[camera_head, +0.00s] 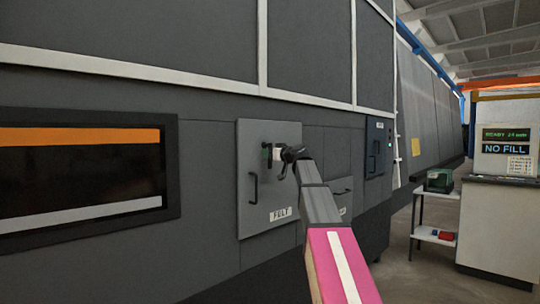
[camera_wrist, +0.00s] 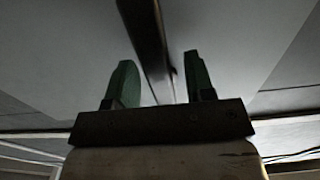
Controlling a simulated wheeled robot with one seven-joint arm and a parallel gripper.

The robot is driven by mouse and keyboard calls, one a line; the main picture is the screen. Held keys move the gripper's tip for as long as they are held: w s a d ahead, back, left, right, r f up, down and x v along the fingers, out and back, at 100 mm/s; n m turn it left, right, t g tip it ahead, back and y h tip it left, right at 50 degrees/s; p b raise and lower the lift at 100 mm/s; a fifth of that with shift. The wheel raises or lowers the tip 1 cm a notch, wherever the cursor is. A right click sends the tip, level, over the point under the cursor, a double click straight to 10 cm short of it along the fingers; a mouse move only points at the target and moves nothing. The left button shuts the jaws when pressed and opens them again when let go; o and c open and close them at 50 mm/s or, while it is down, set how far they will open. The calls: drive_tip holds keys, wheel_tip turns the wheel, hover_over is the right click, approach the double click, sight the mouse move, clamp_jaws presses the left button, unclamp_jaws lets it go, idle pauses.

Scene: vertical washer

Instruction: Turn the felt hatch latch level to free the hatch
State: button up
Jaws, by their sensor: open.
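The felt hatch (camera_head: 255,222) is a grey square panel on the dark machine wall in the head view. It looks closed, with a dark pull handle (camera_head: 253,188) on its left and a white label below. My gripper (camera_head: 276,156) is at the hatch's upper right, in front of the latch, which it largely hides. In the wrist view my gripper (camera_wrist: 159,75) has its two green fingers apart. A dark bar (camera_wrist: 149,38), seemingly the latch lever, runs between them with gaps on both sides. The latch's exact angle cannot be told.
A smaller grey panel (camera_head: 341,190) is right of the hatch, partly behind my arm. A dark control box (camera_head: 377,147) is further right. A dark window (camera_head: 80,178) is at left. A small table (camera_head: 425,236) and a counter (camera_head: 500,225) stand at right, with open floor before them.

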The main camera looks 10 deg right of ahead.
clamp_jaws()
idle(0.3)
drive_tip(key=shift+w+d+r+n, duration=0.35)
drive_tip(key=shift+d+r+n, duration=0.15)
drive_tip(key=shift+n, duration=2.5)
drive_tip(key=shift+w+d+r+n, duration=0.4)
drive_tip(key=shift+r+n, duration=0.25)
drive_tip(key=shift+n, duration=2.35)
drive_tip(key=shift+w+d+r+n, duration=0.3)
drive_tip(key=shift+d+r+n, duration=0.25)
drive_tip(key=shift+n, duration=2.45)
unclamp_jaws()
drive_tip(key=shift+a, duration=0.1)
